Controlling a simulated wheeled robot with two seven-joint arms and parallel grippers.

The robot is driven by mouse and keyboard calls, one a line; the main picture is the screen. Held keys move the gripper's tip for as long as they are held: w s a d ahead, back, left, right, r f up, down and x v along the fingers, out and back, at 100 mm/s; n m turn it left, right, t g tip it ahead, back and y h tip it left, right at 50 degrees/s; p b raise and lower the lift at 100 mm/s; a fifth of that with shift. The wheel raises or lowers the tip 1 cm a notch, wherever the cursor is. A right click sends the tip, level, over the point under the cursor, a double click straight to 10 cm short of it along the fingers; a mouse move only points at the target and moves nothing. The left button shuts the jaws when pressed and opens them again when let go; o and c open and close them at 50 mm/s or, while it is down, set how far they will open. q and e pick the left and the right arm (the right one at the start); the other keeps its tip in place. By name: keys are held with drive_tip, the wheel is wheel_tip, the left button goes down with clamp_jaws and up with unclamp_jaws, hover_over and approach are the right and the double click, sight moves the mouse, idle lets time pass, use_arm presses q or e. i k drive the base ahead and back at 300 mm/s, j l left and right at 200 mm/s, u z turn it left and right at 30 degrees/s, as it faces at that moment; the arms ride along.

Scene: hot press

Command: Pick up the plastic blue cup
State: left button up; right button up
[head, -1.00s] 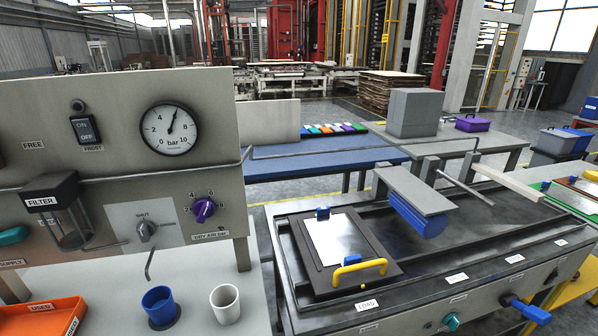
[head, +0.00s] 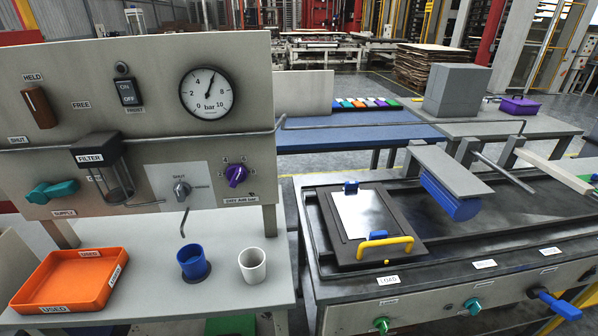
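The blue plastic cup (head: 193,262) stands upright on a dark round pad on the light bench, below the thin bent pipe of the panel. A white cup (head: 252,265) stands upright to its right, apart from it. The blue cup's inside looks dark and I cannot tell whether it holds anything. Neither of my grippers shows in the head view.
An orange tray (head: 68,280) labelled USED lies left of the blue cup. The panel (head: 140,70) with gauge, filter and knobs rises behind the cups. The press table (head: 310,230) stands to the right across a gap. The bench in front of the cups is clear.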

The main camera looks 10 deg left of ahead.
sight(192, 259)
drive_tip(key=u, duration=1.25)
